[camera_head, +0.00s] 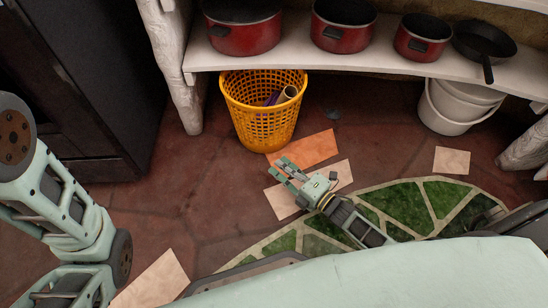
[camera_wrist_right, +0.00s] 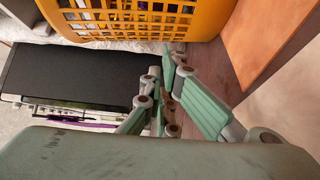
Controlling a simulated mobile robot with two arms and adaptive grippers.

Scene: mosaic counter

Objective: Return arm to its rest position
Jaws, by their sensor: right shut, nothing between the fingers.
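My right gripper (camera_head: 281,170) is over the floor in front of the yellow basket, its fingers pointing to the upper left. It is shut and empty; its pale green fingers also show in the right wrist view (camera_wrist_right: 168,72). My right forearm comes in from the lower right, over the green mosaic. Part of my left arm (camera_head: 55,205) shows at the left edge, but its gripper is out of view.
The yellow basket (camera_head: 262,112) holds a roll and something purple. Loose tiles, one orange (camera_head: 312,148), lie near it. A shelf (camera_head: 420,62) carries red pots (camera_head: 243,36) and a black pan (camera_head: 484,42). A white bucket (camera_head: 455,115) stands beneath. Dark cabinet (camera_head: 90,80) at left.

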